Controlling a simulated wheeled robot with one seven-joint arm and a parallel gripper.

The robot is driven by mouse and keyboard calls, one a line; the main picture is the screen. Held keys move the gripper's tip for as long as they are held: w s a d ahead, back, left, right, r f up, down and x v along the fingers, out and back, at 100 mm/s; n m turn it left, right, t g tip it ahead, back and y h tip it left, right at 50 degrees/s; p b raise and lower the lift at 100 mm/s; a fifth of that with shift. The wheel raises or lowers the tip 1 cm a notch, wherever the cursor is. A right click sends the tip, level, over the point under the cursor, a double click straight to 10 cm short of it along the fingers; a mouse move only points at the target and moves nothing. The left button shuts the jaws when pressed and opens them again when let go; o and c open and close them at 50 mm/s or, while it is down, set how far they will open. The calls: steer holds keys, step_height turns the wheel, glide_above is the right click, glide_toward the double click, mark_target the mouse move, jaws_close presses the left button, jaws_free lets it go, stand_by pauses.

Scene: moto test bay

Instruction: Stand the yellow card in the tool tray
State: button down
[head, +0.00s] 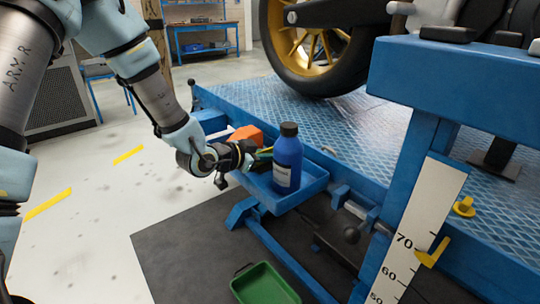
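The blue tool tray (310,188) is fixed along the near side of the blue lift platform. My gripper (250,160) is over the left end of the tray, low and pointing right, close to the blue bottle. A thin yellow-green sliver (265,151) shows just beyond the gripper tips, left of the bottle. It may be the edge of the yellow card, but it is too small to be sure. I cannot tell whether the gripper touches it. The fingers are dark and partly hidden, so their opening does not show.
A blue bottle (288,160) with a black cap stands upright in the tray. An orange object (246,134) is behind my gripper. A green bin (264,284) sits on the dark floor mat (190,256). A blue post with a white scale (421,220) rises at right.

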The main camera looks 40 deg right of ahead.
steer(key=shift+f, duration=0.2)
steer(key=c, duration=1)
jaws_free()
steer(key=shift+r, duration=0.1)
